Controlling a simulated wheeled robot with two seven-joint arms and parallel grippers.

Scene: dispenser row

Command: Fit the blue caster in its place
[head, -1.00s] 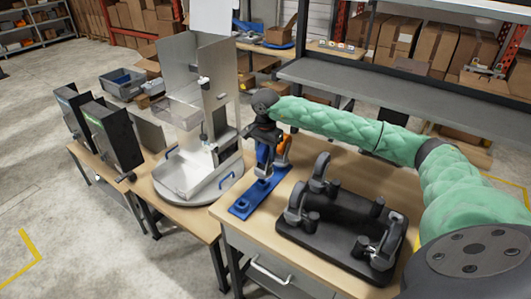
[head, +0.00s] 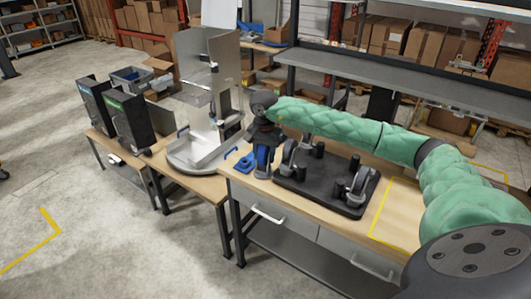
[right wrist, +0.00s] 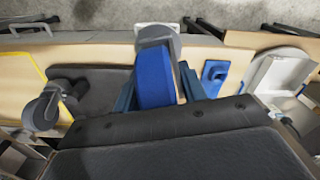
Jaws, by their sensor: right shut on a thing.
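The blue caster (right wrist: 152,78) is between the two fingers of my right gripper (right wrist: 157,88) in the right wrist view; its grey end (right wrist: 160,34) points toward the top. In the head view, my right gripper (head: 263,143) points down, shut on the blue caster (head: 262,160), just left of the black tray (head: 318,197). Whether the caster touches the table is hard to tell. The tray carries grey casters (head: 359,187) and short black posts (head: 338,190). My left gripper is not in view.
A blue plate (head: 243,163) lies left of the gripper, also seen in the right wrist view (right wrist: 214,77). A grey metal stand (head: 208,150) and two black dispensers (head: 128,122) are further left. Bare tabletop (head: 405,210) lies right of the tray.

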